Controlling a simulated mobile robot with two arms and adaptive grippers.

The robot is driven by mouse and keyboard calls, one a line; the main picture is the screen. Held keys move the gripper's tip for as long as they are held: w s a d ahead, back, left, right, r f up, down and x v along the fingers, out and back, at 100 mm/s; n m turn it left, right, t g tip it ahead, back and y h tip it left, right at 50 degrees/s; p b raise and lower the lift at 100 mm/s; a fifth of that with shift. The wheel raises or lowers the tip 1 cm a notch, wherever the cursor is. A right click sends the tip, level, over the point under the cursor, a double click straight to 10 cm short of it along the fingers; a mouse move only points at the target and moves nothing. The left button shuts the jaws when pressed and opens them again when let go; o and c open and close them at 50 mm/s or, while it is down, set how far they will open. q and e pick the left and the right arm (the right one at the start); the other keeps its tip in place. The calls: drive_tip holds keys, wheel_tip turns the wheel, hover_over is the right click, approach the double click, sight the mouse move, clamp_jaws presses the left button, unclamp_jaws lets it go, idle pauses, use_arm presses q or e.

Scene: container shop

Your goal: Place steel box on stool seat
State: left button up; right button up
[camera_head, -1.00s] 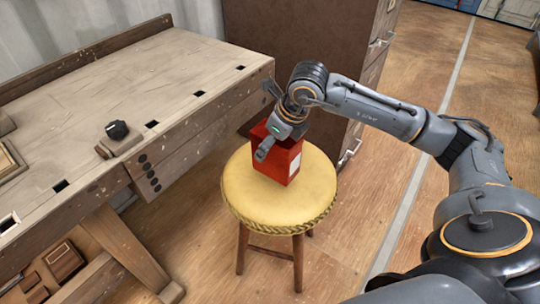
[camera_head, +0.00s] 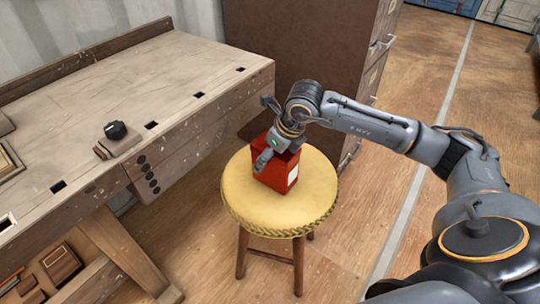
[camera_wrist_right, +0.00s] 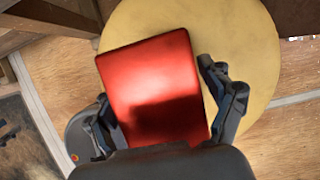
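The steel box is red with a pale label (camera_head: 283,178), and it is upright at or just above the round yellow stool seat (camera_head: 312,205). I cannot tell whether its whole base touches the seat. In the right wrist view, the red top of the box (camera_wrist_right: 155,75) lies between the two fingers of my right gripper (camera_wrist_right: 165,95), over the yellow seat (camera_wrist_right: 245,40). The left-hand finger is against the box edge; the right-hand finger lies close along the other side. My right gripper appears shut on the box. My left gripper is not in view.
A wooden workbench (camera_head: 90,95) stands left of the stool, with a small black-topped item (camera_head: 117,131) near its edge. A brown cabinet (camera_head: 290,55) stands behind the stool. The wooden floor to the right (camera_head: 440,95) is clear, with a pale line across it.

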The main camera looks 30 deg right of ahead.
drive_tip(key=p+v, duration=0.1)
drive_tip(key=v, duration=0.8)
drive_tip(key=shift+s+d+r+p, duration=0.1)
drive_tip(key=shift+r+p, duration=0.25)
drive_tip(key=shift+p, duration=0.05)
drive_tip(key=shift+s+d+r, duration=0.1)
drive_tip(key=shift+s+r, duration=0.1)
drive_tip(key=shift+r, duration=0.3)
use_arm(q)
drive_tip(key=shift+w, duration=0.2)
use_arm(e)
drive_tip(key=shift+s+r, duration=0.25)
drive_tip(key=shift+r, duration=0.3)
